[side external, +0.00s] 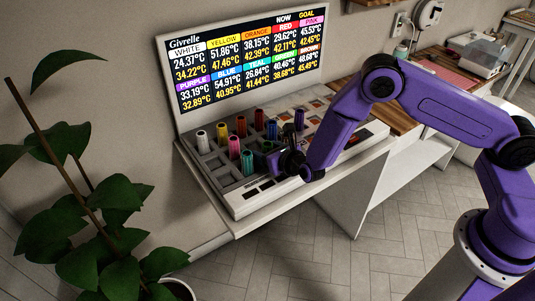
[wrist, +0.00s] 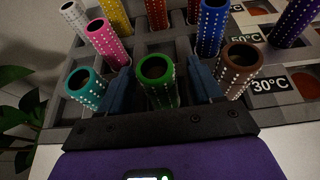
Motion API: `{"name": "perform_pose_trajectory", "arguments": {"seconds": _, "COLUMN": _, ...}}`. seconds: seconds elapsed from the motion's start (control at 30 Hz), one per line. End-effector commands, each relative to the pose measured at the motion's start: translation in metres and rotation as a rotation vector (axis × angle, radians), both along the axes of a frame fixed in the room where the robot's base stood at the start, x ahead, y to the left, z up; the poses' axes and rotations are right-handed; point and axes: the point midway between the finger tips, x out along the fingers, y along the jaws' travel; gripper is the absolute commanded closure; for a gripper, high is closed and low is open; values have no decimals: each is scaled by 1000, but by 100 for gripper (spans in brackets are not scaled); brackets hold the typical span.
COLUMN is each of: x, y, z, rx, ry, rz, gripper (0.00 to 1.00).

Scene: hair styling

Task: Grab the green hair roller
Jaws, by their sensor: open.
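The green hair roller (wrist: 157,88) stands upright in the rack, with its open top facing my wrist camera. My gripper (wrist: 159,78) is open, with one dark blue finger on each side of the green roller; I cannot tell whether either finger touches it.
The teal roller (wrist: 86,88) stands left of the fingers and the brown roller (wrist: 237,70) close on the right. The pink (wrist: 108,42) and blue (wrist: 212,27) rollers stand behind. A temperature display (side external: 248,62) rises behind the rack (side external: 226,188). A plant (side external: 95,215) stands left.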

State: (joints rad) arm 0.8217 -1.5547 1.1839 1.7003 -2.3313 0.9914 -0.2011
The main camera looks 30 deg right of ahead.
Motion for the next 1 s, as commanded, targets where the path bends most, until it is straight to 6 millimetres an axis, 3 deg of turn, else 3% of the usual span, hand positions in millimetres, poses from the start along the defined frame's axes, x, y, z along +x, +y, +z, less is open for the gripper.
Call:
{"name": "perform_pose_trajectory", "arguments": {"seconds": 0.13, "x": 11, "y": -1, "z": -5, "rx": 1, "ry": 0, "rz": -3, "gripper": 36}}
{"name": "perform_pose_trajectory", "arguments": {"seconds": 0.43, "x": 13, "y": 0, "z": -5, "rx": 0, "ry": 0, "rz": -1, "gripper": 36}}
{"name": "perform_pose_trajectory", "arguments": {"seconds": 0.6, "x": 13, "y": 0, "z": -5, "rx": 0, "ry": 0, "rz": 0, "gripper": 91}}
{"name": "perform_pose_trajectory", "arguments": {"seconds": 1.0, "x": 13, "y": 0, "z": -2, "rx": 1, "ry": -1, "rz": 0, "gripper": 92}}
